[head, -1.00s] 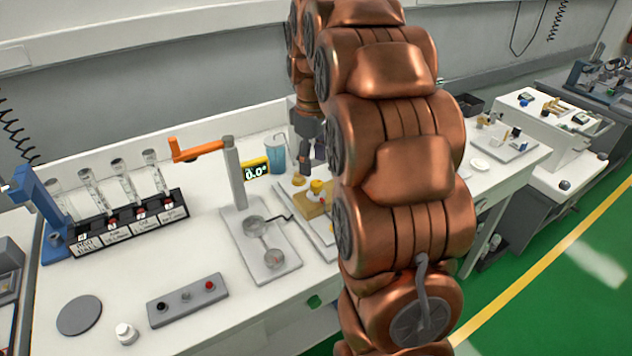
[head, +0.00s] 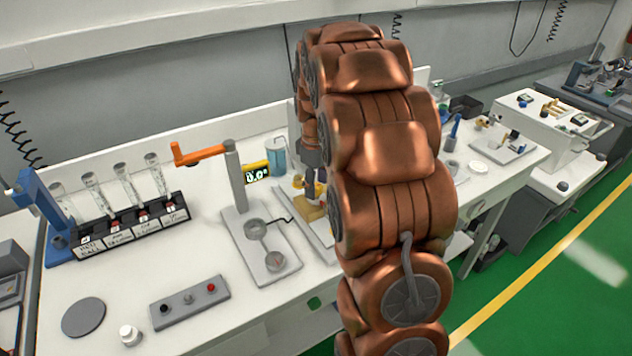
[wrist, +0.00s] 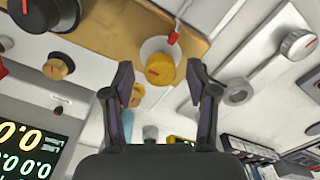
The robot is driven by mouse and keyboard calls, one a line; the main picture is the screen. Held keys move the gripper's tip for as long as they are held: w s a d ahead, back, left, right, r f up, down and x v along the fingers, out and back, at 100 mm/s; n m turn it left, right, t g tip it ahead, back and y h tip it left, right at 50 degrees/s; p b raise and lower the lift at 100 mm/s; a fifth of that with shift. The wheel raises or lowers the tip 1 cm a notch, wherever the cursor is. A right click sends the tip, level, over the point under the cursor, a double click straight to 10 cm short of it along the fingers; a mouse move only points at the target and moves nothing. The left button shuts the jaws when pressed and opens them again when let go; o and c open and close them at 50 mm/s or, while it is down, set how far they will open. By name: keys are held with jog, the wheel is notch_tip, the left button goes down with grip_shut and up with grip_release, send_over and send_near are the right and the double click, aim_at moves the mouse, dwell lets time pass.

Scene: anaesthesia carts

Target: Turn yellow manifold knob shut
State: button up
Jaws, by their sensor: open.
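My gripper (wrist: 160,84) is open, with one finger on each side of the knob and gaps on both sides. I cannot tell how far the knob is from the fingertips in depth. In the head view my gripper (head: 314,188) is low over the tan block (head: 309,212), and my arm hides part of it. The yellow knob is hidden there.
In the wrist view a brass knob (wrist: 60,66) and a black knob (wrist: 52,12) are at left, and a grey knob (wrist: 298,44) is at right. In the head view a blue cup (head: 276,156), a display (head: 257,171) and an orange-handled stand (head: 236,175) are close on the left.

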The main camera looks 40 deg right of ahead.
jog(key=shift+f, duration=0.1)
grip_shut()
dwell(0.5)
jog(key=m+b, duration=0.1)
jog(key=m, duration=0.1)
jog(key=m+b, duration=0.1)
jog(key=b, duration=0.1)
jog(key=shift+f+m, duration=0.2)
jog(key=shift+m, duration=0.2)
jog(key=m+b, duration=0.2)
jog(key=m, duration=0.2)
jog(key=shift+r+m, duration=0.1)
jog(key=shift+m, duration=0.2)
jog(key=m+b, duration=0.1)
jog(key=m, duration=0.8)
jog(key=shift+r+b, duration=0.1)
jog(key=shift+b, duration=0.2)
jog(key=shift+m, duration=0.3)
